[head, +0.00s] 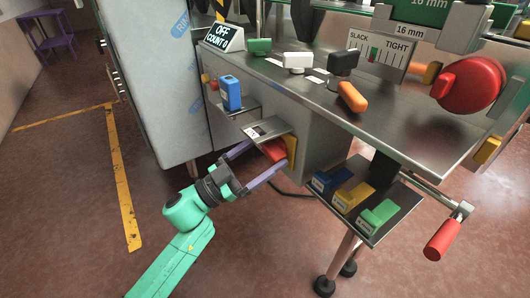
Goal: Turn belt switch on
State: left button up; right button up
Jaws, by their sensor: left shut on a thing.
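A red switch part (275,149) sits under a small metal hood (266,129) on the side of the grey machine cabinet, with a yellow plate (291,147) beside it. I take it for the belt switch. My left gripper (266,160) reaches in from the lower left with its two fingers on either side of the red part and is shut on it. The hood hides part of the switch. A black display (224,37) above reads OFF and COUNT 0. My right gripper is not in view.
A blue block (231,93) stands on a small shelf above the hood. A tray (372,236) with blue, yellow and green blocks hangs to the right. A red crank handle (442,240) sticks out at the right.

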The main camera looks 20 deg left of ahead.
pick_arm(q)
jog(key=m+g, duration=0.1)
jog(key=m, duration=0.3)
jog(key=m+g+h, duration=0.1)
jog(key=m+g, duration=0.1)
jog(key=m, duration=0.1)
jog(key=shift+w+a+m+p, duration=0.1)
jog(key=shift+m+p, duration=0.25)
jog(key=shift+m, duration=0.05)
jog(key=m+g, duration=0.2)
jog(key=m, duration=0.2)
jog(key=shift+r, duration=0.15)
jog(key=m+g, duration=0.1)
jog(key=m, duration=0.3)
jog(key=shift+m+g+y+p, duration=0.4)
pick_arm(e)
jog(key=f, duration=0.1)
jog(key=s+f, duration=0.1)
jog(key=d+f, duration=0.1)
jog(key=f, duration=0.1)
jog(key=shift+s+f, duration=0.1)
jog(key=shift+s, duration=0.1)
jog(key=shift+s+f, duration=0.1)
pick_arm(q)
jog(key=o, duration=1)
jog(key=shift+a, duration=0.1)
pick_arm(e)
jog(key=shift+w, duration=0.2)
